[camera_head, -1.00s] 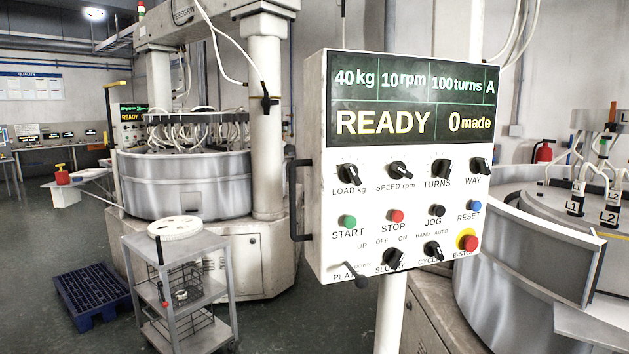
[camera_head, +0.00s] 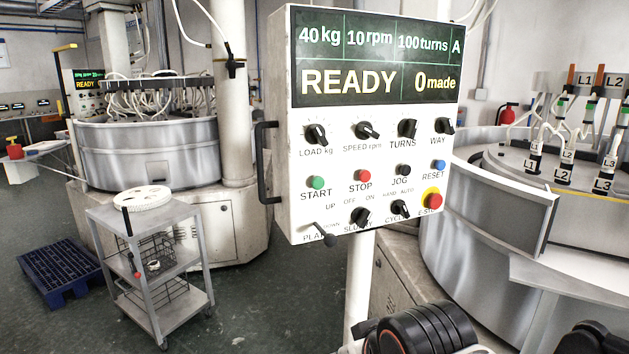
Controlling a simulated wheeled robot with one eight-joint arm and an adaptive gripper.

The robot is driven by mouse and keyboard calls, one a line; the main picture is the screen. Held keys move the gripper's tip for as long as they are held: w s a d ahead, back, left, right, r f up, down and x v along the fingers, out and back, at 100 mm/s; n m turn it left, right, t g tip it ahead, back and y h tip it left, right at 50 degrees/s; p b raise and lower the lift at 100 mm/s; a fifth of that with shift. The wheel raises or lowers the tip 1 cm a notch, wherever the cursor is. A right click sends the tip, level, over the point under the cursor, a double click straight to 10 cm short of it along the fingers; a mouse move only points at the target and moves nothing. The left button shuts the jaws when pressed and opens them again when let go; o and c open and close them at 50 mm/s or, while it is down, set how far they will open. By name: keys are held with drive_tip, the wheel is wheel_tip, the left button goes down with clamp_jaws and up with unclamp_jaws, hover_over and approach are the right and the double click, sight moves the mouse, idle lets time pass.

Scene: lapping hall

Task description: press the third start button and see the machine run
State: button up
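A white control panel (camera_head: 284,190) on a post stands in the middle of the view. Its display (camera_head: 376,62) reads 40 kg, 10 rpm, 100 turns, A, READY and 0 made. The green START button (camera_head: 317,183) is at the lower left of the panel, left of the red STOP button (camera_head: 362,176). Only one START button is readable on this panel. The lapping machine (camera_head: 450,245) behind it at the right has hoses with labels such as L1, L2 and L3. Black and white parts of my arm show at the bottom right. My gripper cannot be made out.
A grey trolley (camera_head: 160,262) carrying a white ring (camera_head: 145,198) stands at the left, beside a blue pallet (camera_head: 60,268). A second machine (camera_head: 150,150) with its own READY display stands behind. Dark floor is open between the trolley and the panel post.

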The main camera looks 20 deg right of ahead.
idle(0.4)
clamp_jaws()
idle(1.3)
